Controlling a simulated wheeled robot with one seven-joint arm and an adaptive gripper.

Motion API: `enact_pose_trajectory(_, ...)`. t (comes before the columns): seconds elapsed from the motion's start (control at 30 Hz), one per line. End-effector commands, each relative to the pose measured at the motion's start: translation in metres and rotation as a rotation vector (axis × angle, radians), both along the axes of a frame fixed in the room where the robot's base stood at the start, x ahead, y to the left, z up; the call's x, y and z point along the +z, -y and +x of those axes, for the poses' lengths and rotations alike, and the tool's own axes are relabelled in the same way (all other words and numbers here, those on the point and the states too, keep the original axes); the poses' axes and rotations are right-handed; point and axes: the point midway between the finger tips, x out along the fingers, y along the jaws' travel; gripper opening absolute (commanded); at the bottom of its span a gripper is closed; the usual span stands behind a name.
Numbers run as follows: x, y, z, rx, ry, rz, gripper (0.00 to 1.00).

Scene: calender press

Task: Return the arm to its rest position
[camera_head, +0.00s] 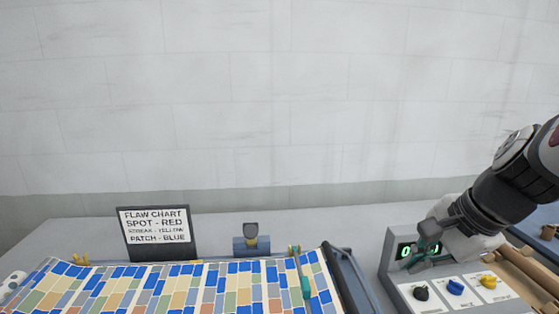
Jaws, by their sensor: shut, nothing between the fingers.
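My arm reaches in from the right edge of the head view. My gripper (424,257) is at its lower left end, in front of the display of a grey control box (396,246). The fingers are dark teal, look closed and hold nothing that I can see. They overlap the green digits of the display, so part of the readout is hidden. Whether the fingertips touch the box I cannot tell.
The control box has a black knob (421,293), a blue knob (455,286) and a yellow knob (488,282). A patterned sheet (190,290) lies at lower left. A flaw chart sign (157,230) stands behind it. Brown rolls (530,272) lie at right. The space above is clear.

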Motion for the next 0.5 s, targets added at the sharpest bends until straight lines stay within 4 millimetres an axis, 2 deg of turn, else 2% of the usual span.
enact_pose_trajectory(0.03,0.01,-0.015,-0.013,0.133,0.028,-0.079,0.0)
enact_pose_trajectory(0.2,0.032,-0.045,-0.058,0.572,0.104,-0.348,0.0)
enact_pose_trajectory(0.4,0.048,-0.056,-0.1,0.973,0.182,-0.613,0.0)
enact_pose_trajectory(0.5,0.052,-0.056,-0.112,1.091,0.205,-0.695,0.0)
